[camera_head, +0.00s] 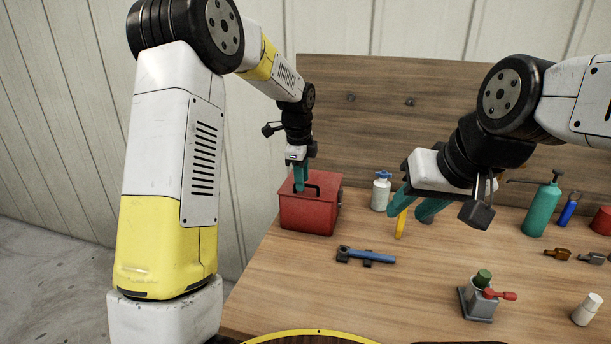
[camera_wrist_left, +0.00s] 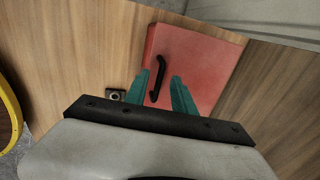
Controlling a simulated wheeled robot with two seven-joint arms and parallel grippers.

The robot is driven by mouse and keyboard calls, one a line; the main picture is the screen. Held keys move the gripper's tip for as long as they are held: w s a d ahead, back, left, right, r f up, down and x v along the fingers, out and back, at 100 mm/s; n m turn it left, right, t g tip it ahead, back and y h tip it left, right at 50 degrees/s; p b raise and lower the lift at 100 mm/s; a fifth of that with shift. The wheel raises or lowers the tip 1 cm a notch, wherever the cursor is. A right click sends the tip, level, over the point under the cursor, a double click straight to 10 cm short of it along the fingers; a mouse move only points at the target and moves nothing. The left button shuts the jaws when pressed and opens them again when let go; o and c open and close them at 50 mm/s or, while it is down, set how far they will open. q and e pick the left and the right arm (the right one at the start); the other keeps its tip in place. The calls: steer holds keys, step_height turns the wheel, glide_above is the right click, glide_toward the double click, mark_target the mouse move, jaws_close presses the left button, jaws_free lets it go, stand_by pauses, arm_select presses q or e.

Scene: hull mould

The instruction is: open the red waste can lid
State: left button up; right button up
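A red box (camera_head: 309,213) with a black handle on its closed top stands at the left end of the bench. The box (camera_wrist_left: 208,60) and its black handle (camera_wrist_left: 157,80) also show in the left wrist view. My left gripper (camera_head: 300,187) points down at the box top. Its teal fingers are apart on either side of the handle's near end; I cannot tell whether they touch it. My right gripper (camera_head: 412,212) is open and empty over the middle of the bench. A red can-like thing (camera_head: 603,220) is cut off by the right edge, its lid unclear.
A blue clamp-like tool (camera_head: 367,256) lies in front of the box. A white bottle (camera_head: 381,191) and a teal sprayer (camera_head: 541,210) stand behind. A grey holder (camera_head: 478,301) and a white bottle (camera_head: 586,309) stand near the front. The bench middle is mostly clear.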

arm_select(q)
jaws_close()
stand_by(1.4)
